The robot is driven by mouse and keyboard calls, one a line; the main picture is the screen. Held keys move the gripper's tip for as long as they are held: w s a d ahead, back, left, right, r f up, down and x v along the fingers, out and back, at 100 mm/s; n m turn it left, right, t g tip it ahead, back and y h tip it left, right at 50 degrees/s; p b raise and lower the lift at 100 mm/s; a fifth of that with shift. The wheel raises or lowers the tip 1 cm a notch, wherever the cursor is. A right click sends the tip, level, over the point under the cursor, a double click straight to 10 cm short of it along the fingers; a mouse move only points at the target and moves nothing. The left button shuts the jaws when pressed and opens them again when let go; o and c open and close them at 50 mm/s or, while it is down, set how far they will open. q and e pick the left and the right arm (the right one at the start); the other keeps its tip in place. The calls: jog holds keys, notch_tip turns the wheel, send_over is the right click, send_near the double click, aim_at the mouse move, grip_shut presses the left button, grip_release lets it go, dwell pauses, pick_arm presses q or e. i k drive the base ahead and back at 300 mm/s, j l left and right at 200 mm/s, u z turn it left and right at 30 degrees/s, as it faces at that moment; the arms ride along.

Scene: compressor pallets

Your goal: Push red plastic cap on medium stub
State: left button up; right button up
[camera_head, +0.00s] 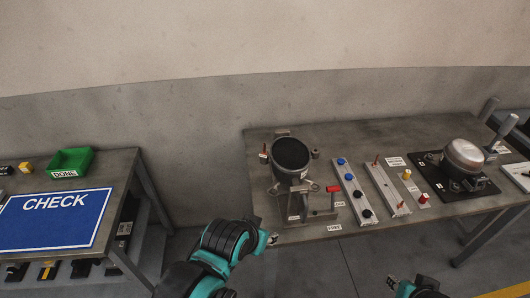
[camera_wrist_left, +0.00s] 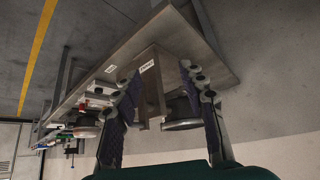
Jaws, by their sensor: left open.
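A black, open-topped compressor (camera_head: 291,153) stands on a metal bracket at the near left of the right-hand table. A red piece (camera_head: 333,188) tops a small post at its lower right. Another red cap (camera_head: 423,198) is on a light strip further right. Which stub is the medium one I cannot tell. My left gripper (camera_head: 271,239) is at the table's front edge, below the compressor and clear of the caps. In the left wrist view its two fingers (camera_wrist_left: 162,85) are spread with nothing held between them. My right gripper (camera_head: 392,284) shows only partly at the bottom edge.
A rack with several blue and dark caps (camera_head: 352,187) lies beside the compressor. A silver compressor (camera_head: 463,156) sits on a black pallet at right. A left table holds a blue CHECK mat (camera_head: 55,232) and a green bin (camera_head: 71,161). A gap separates the tables.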

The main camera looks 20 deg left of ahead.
aim_at(425, 197)
jog(key=l, duration=0.25)
jog(key=i+l, duration=0.1)
jog(key=l, duration=0.2)
jog(key=i+l+z, duration=0.1)
jog(key=i+l, duration=0.7)
jog(key=i+j, duration=0.1)
jog(key=i, duration=0.4)
